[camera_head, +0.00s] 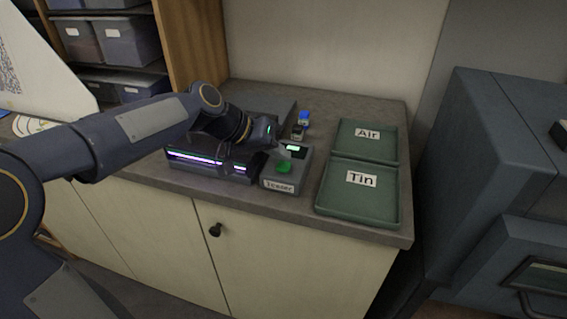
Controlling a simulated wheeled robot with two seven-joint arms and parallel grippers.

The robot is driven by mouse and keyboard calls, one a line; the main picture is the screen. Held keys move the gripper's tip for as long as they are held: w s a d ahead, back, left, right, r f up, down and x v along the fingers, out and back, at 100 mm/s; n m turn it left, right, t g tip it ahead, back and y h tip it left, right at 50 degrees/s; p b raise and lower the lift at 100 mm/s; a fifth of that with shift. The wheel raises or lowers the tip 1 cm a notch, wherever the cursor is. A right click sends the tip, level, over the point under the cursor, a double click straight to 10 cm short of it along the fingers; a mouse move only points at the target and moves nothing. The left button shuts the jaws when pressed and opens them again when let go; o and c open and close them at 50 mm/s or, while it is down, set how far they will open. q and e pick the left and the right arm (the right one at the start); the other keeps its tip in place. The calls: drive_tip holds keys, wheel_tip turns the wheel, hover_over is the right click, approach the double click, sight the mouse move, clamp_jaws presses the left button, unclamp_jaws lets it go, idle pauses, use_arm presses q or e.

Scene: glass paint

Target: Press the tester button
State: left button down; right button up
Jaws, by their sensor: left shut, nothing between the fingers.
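The tester is a grey box (300,178) with a label on its front, at the front of the counter. Its round green button (284,168) is on top, and a small lit green display (295,148) is behind it. My left arm comes in from the left, and my left gripper (277,150) is shut and empty just above and behind the button, pointing toward it. I cannot tell whether the fingertips touch the button. My right gripper is not in view.
A dark machine (213,165) with purple light strips adjoins the tester on the left. Right of it lie two green trays, labelled Air (383,152) and Tin (337,197). A small blue-topped item (304,117) stands behind. A grey cabinet (505,140) stands right of the counter.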

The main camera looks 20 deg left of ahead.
use_arm(q)
drive_tip(key=shift+r, duration=0.1)
wheel_tip(320, 180, up, 5)
drive_tip(key=p, duration=0.4)
idle(0.7)
approach(279, 166)
drive_tip(key=s+d+r, duration=0.2)
drive_tip(key=d, duration=0.1)
drive_tip(key=s+a+f+n+y, duration=0.1)
drive_tip(key=s+f, duration=0.4)
drive_tip(key=s, duration=0.5)
drive_tip(key=s+a+f+n+y, duration=0.1)
drive_tip(key=s+f, duration=0.4)
drive_tip(key=s, duration=0.5)
drive_tip(key=shift+s+a+f+n+y, duration=0.15)
drive_tip(key=shift+s+a+n+y, duration=0.1)
drive_tip(key=shift+n+y, duration=0.25)
